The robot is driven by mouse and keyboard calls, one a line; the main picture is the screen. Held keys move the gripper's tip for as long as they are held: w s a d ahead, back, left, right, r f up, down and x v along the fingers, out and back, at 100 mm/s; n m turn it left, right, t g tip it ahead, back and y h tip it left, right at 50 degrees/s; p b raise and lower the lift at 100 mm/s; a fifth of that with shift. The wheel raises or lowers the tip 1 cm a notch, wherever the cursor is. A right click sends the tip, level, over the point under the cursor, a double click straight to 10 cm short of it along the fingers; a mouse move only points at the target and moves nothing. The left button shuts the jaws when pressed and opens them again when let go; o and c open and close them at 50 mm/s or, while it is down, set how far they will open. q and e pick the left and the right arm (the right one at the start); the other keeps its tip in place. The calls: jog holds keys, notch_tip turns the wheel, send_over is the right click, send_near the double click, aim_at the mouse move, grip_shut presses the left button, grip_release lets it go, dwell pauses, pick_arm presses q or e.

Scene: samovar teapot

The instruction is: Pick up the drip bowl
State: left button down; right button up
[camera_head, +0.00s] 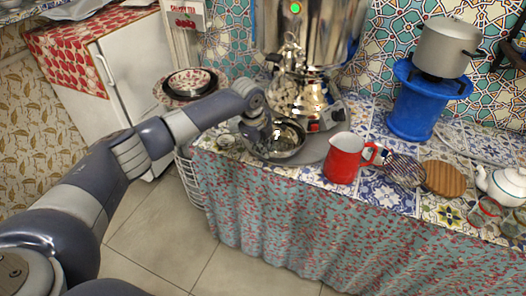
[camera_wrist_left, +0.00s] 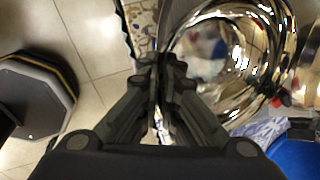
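The drip bowl (camera_head: 287,151) is a shiny round metal bowl on the counter, below the samovar's tap. It fills the upper right of the left wrist view (camera_wrist_left: 243,60). My left gripper (camera_head: 262,138) comes down at the bowl's left side. In the left wrist view its two fingers (camera_wrist_left: 158,62) are close together, with the bowl's near rim pinched between them. The exact contact is partly hidden by the fingers. Whether the bowl is clear of the surface beneath it I cannot tell. My right gripper is not in view.
The large samovar (camera_head: 305,30) stands right behind the bowl. A blue burner stand (camera_head: 415,105) holds a pot. Floor before the counter is clear.

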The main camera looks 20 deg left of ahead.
pick_arm(q)
jog(key=shift+r, duration=0.55)
jog(key=s+d+r+b, duration=0.1)
jog(key=s+d+r, duration=0.1)
jog(key=s+d, duration=0.7)
jog(key=shift+s+r, duration=0.15)
jog(key=shift+s, duration=1.85)
jog(key=shift+d+r, duration=0.1)
jog(key=shift+d, duration=0.05)
